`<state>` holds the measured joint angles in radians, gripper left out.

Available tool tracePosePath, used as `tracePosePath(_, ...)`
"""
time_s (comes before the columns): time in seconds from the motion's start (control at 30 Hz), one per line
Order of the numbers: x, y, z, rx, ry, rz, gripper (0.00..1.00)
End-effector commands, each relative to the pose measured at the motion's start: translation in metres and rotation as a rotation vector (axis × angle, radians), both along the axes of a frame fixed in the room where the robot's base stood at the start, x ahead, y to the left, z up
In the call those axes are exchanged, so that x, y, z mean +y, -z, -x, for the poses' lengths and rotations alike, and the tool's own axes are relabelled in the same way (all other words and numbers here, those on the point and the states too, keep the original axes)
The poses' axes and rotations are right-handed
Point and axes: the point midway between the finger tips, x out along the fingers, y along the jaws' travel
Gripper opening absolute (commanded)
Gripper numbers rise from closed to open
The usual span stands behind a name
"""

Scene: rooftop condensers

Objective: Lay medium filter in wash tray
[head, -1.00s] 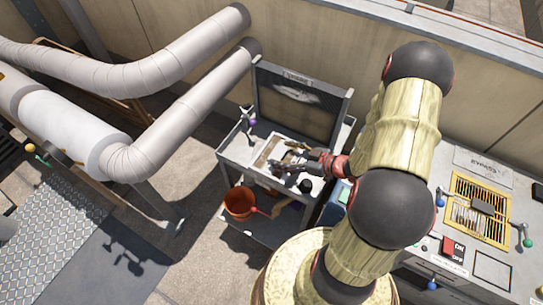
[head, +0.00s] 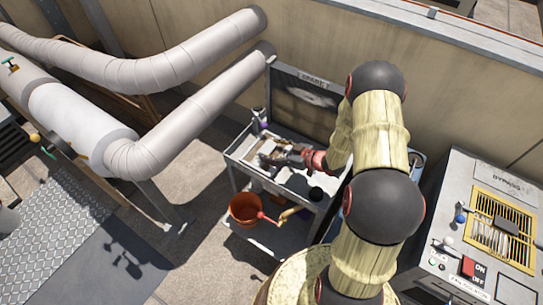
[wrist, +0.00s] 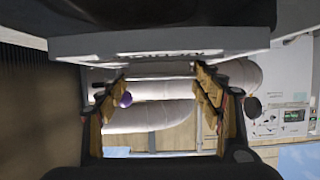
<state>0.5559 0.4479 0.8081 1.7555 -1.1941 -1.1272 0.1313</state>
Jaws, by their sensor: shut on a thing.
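My gripper (head: 279,158) reaches over the top of a grey cart, its dark fingers low near the work surface. In the wrist view my gripper (wrist: 160,95) has its tan-padded fingers spaced apart, with a grey framed piece across them. This piece, which I take for the medium filter (wrist: 160,45), bears lettering I cannot read. In the head view the filter is hard to pick out under the fingers. A pale, shallow tray-like shape (head: 262,152) on the cart top lies just left of the fingers; I cannot tell for sure that it is the wash tray.
A large dark panel labelled SPARE (head: 318,98) stands behind the cart top. A purple-marked bottle (head: 260,124) and a dark round item (head: 315,193) stand on the cart. An orange bucket (head: 244,208) is below. Thick pipes (head: 190,125) run left; a switch box (head: 490,225) stands right.

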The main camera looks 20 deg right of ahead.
Motion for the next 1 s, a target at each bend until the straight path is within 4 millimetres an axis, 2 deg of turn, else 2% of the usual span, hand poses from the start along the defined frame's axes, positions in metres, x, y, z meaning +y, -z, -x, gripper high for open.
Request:
tracePosePath(0.07, 0.002, 0.01, -0.006, 0.0, -0.001, 0.0, 0.35)
tracePosePath(0.23, 0.001, 0.035, -0.004, 0.001, 0.0, -0.001, 0.35)
tracePosePath(0.63, 0.001, 0.039, -0.004, -0.001, 0.0, -0.001, 0.35)
tracePosePath(0.67, 0.001, 0.039, -0.004, 0.0, 0.0, 0.0, 0.67)
tracePosePath(1.0, 0.001, 0.039, -0.004, 0.0, 0.0, 0.0, 0.84)
